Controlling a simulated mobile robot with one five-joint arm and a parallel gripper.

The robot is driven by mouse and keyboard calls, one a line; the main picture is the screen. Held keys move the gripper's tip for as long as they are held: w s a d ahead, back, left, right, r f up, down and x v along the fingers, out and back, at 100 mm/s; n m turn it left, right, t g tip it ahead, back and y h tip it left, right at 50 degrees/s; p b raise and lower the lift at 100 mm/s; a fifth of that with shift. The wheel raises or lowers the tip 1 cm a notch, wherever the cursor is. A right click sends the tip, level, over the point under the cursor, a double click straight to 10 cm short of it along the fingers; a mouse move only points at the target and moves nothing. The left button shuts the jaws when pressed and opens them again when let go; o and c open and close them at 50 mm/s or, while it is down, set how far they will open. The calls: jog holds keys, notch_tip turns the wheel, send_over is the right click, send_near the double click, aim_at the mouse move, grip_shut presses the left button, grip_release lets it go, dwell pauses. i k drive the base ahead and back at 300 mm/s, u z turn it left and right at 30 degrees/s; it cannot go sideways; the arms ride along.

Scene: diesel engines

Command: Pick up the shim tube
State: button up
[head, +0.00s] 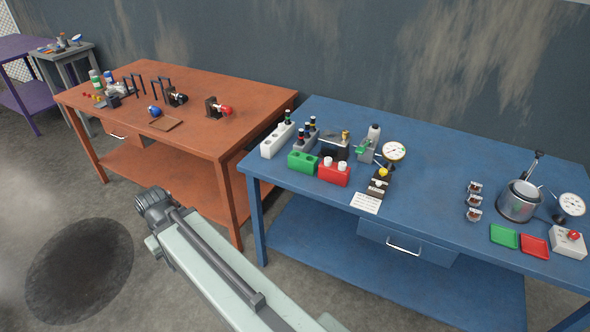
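I cannot tell for sure which item is the shim tube. Small upright tube-like pieces stand on the blue workbench (440,180). A dark one with a green top (288,117) stands in a white block (271,146). Dark ones with red parts (312,124) stand in a grey holder (301,143) beside it. Two white-topped pieces (342,165) sit in a red block (333,176), next to a green block (302,162). My pale arm reaches up from the bottom to a dark joint left of the blue bench, over the floor. No gripper fingers show.
A dial gauge (393,152), a grey bottle (374,134) and a white card (366,203) are near the blocks. A metal pot (519,201), green tray (504,236) and red tray (534,245) are at right. An orange workbench (240,95) stands at left. The blue bench's middle is clear.

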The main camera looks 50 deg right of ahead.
aim_at(342, 165)
jog(key=u, duration=1)
jog(key=k, duration=0.8)
jog(key=z, duration=0.6)
jog(key=i, duration=1)
